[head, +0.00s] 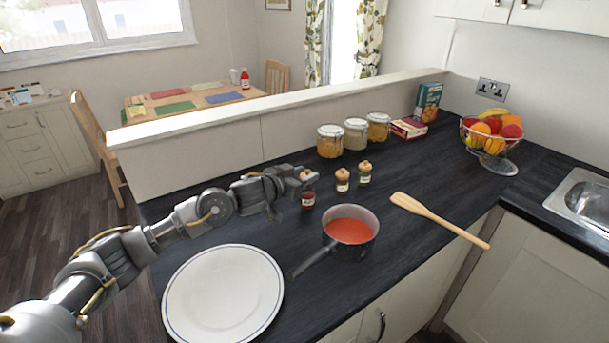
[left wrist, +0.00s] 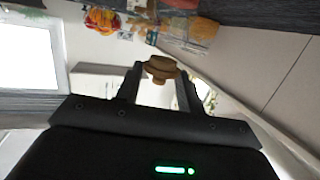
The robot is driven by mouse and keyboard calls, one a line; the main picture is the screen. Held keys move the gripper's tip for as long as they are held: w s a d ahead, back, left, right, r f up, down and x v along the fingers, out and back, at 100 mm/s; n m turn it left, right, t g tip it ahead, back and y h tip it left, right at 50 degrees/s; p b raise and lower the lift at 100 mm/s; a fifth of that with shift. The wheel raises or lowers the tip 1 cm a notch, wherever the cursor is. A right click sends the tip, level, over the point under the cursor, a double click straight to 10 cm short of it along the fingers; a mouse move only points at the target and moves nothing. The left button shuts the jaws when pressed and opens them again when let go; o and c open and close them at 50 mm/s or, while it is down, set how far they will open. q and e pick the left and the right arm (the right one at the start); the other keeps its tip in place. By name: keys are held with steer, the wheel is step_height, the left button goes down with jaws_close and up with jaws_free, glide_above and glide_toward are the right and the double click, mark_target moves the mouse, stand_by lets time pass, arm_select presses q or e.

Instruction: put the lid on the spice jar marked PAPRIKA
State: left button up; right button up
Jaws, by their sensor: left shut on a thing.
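My left gripper (head: 298,180) is shut on a wooden lid (head: 307,175). The wooden lid also shows between the two fingertips in the left wrist view (left wrist: 160,68). In the head view, a small spice jar with dark red contents (head: 308,201) stands upright on the counter just below the held lid. I cannot tell whether lid and jar touch. Two more small spice jars, one with a reddish-brown label (head: 342,183) and one with green on it (head: 364,177), stand to its right with wooden lids on. The lettering on all three is too small to read.
A saucepan of red sauce (head: 350,230) stands close in front of the jars. A white plate (head: 223,295) lies below my left arm.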

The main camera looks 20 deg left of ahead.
steer(key=shift+d, duration=0.1)
arm_select(q)
steer(key=o, duration=0.6)
steer(key=shift+c, duration=0.2)
steer(key=shift+o, duration=0.5)
arm_select(e)
steer(key=shift+d, duration=0.25)
steer(key=shift+d+r, duration=0.1)
steer(key=shift+d, duration=0.1)
arm_select(q)
steer(key=shift+p+v, duration=1)
steer(key=shift+v, duration=0.35)
steer(key=p+v, duration=0.4)
steer(key=v, duration=0.4)
arm_select(e)
steer(key=shift+r, duration=2.95)
arm_select(q)
steer(key=shift+s, duration=0.1)
arm_select(e)
steer(key=shift+a, duration=0.15)
